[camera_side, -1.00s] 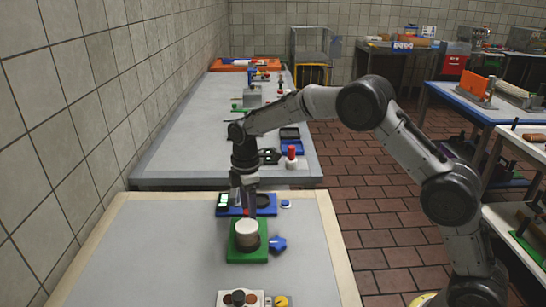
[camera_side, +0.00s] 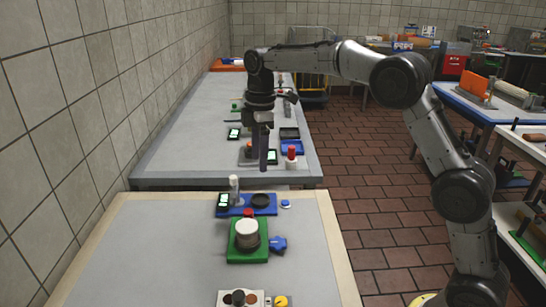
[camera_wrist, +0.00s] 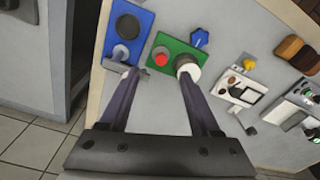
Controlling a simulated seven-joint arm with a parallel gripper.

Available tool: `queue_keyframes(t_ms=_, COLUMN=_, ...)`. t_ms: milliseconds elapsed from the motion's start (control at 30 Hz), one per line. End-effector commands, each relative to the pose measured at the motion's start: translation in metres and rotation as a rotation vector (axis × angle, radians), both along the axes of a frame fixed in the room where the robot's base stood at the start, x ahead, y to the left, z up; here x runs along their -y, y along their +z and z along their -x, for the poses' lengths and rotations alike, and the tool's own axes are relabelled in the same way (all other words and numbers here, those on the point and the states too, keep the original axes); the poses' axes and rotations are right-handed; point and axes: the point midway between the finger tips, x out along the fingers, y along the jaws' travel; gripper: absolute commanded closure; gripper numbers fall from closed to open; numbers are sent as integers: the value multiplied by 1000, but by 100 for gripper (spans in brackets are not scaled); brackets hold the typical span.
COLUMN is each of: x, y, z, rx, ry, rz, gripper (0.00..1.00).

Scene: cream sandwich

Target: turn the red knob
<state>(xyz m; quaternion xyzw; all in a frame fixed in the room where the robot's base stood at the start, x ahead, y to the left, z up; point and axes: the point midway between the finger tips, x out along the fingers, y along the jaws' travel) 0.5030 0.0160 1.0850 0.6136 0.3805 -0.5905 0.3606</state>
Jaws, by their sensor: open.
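The red knob (camera_wrist: 160,58) sits on a green board (camera_wrist: 171,43) in the wrist view, beside a white round cylinder (camera_wrist: 188,66). In the side view only the top of the red knob (camera_side: 248,212) shows behind the white cylinder (camera_side: 247,233) on the green board (camera_side: 234,253). My gripper (camera_side: 263,167) is raised above the table, apart from the knob. In the wrist view my gripper (camera_wrist: 158,76) is open and empty, with a finger on each side of the knob's place in the picture.
A blue board (camera_side: 230,211) with a display, a white post (camera_side: 234,188) and a black disc is behind the green board. A blue star-shaped knob (camera_side: 278,243) is at the green board's right. A white board (camera_side: 254,299) is in front. The table's left side is clear.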

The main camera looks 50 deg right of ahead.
Motion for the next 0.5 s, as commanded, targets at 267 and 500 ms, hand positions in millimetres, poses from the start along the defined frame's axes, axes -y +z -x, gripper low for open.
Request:
queue_keyframes(t_ms=267, x=23, y=-6, z=20, rx=39, ry=-69, rz=-142, gripper=36)
queue_keyframes(t_ms=500, x=24, y=-8, z=22, rx=57, ry=-81, rz=-179, gripper=36)
